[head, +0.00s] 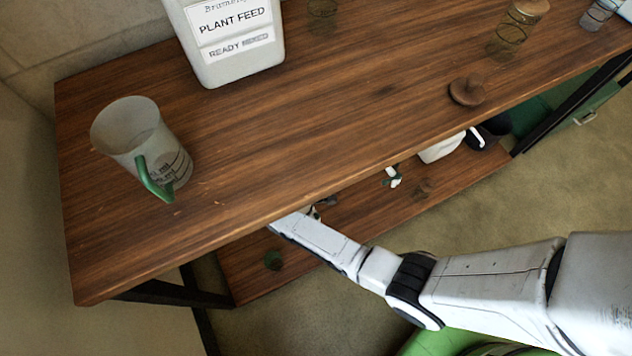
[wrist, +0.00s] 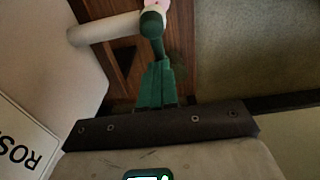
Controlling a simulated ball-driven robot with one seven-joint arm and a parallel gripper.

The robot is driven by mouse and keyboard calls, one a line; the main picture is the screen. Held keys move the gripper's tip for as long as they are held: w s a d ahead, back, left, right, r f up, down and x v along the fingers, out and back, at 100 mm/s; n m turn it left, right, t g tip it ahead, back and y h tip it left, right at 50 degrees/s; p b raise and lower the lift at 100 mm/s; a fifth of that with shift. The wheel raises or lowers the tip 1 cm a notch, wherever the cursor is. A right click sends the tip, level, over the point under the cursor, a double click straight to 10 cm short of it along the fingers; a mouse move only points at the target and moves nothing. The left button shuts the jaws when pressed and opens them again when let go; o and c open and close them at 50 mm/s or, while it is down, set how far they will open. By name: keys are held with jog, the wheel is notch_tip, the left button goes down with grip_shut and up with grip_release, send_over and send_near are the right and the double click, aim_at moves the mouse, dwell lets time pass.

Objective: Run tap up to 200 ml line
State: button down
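A translucent measuring jug (head: 146,143) with a green handle and dark scale marks stands on the tabletop at the left of the head view. I see no clear liquid level in it. In the head view my arm reaches below the table's front edge, and the tabletop hides most of my gripper. In the wrist view my gripper's green fingers (wrist: 160,85) are close together and look shut. A dark green tap-like part (wrist: 152,24) on a pale spout (wrist: 104,28) is at the fingertips. I cannot tell whether they hold it or only overlap it.
A white PLANT FEED container (head: 234,50) stands at the back of the table (head: 300,130). A wooden lid (head: 467,91) and a few jars stand to the right. The lower shelf (head: 440,185) holds a white container (head: 441,150). A white labelled container (wrist: 40,75) is close at left in the wrist view.

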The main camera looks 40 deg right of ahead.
jog(key=shift+s+d+r+p, duration=0.15)
jog(key=shift+s+r+p, duration=0.05)
jog(key=shift+r+p, duration=0.3)
jog(key=shift+s+d+r+p, duration=0.1)
jog(key=shift+s+r+p, duration=0.1)
jog(key=shift+r+p, duration=0.25)
jog(key=shift+w, duration=0.1)
jog(key=shift+w+a+r, duration=0.1)
jog(key=shift+r, duration=0.1)
notch_tip(320, 180, up, 4)
jog(key=p, duration=0.4)
jog(key=shift+f, duration=0.1)
